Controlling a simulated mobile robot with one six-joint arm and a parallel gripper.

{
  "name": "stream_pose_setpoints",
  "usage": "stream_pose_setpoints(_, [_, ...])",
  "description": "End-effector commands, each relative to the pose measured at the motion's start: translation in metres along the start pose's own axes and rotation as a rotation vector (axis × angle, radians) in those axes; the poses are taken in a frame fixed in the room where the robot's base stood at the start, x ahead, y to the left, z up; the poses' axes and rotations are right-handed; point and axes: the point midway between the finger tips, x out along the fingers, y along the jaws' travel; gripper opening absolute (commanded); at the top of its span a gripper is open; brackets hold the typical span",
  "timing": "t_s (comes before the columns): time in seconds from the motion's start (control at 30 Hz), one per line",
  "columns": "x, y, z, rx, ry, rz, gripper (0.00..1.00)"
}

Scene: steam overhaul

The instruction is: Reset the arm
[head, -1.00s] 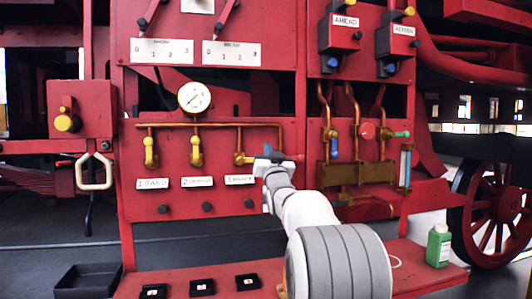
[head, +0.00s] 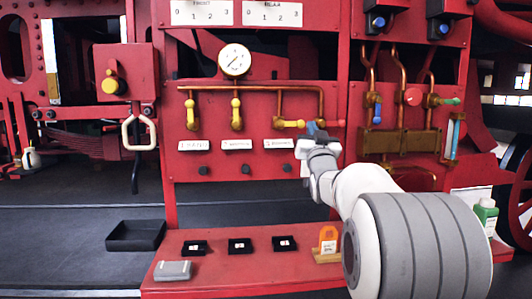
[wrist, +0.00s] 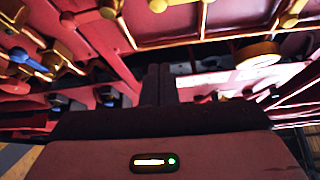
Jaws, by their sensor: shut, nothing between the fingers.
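My gripper (head: 318,130) is at the end of my white and grey arm, in front of the red valve panel (head: 345,185). It is just right of the third yellow valve lever (head: 290,124), which lies horizontal; I cannot tell whether they touch. In the wrist view the dark fingers (wrist: 160,85) are together with nothing between them. My arm hides part of the panel's lower right.
A gauge (head: 235,60) sits above copper pipes. A black bin (head: 136,236) is at left. A wall box with a yellow knob (head: 114,84) is upper left.

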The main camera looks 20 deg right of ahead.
Motion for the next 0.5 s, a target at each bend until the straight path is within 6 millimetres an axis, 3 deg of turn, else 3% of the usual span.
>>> stream_pose_setpoints(0.17, [-0.004, -0.009, -0.001, 0.000, -0.077, 0.009, 0.00])
stream_pose_setpoints(0.27, [-0.018, -0.023, 0.003, -0.003, -0.232, 0.026, 0.00])
stream_pose_setpoints(0.37, [-0.051, -0.042, 0.013, -0.014, -0.455, 0.039, 0.00])
stream_pose_setpoints(0.5, [-0.122, -0.067, 0.026, -0.040, -0.792, 0.039, 0.00])
